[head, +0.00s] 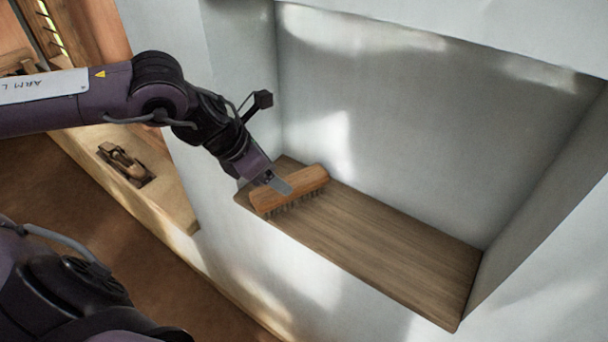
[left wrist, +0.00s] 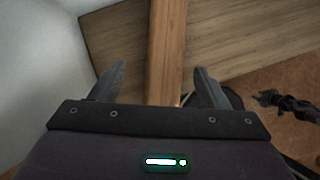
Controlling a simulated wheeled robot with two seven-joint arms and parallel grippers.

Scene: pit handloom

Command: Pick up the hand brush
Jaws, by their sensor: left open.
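The hand brush (head: 305,187) has a reddish-brown wooden back and dark bristles facing down. It rests at the left end of a wooden shelf board (head: 390,247) in a wall niche. My left gripper (head: 275,183) is at the brush's left part, with its fingers pointing down at it. In the left wrist view the brush back (left wrist: 166,50) runs between the two open fingers (left wrist: 158,78), with a gap on each side. The finger on the far side is partly hidden in the head view.
White niche walls (head: 380,110) stand behind and beside the board. The board right of the brush is bare. A lower ledge at left holds a small wooden tool (head: 125,163). The brown floor (head: 150,245) lies below.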

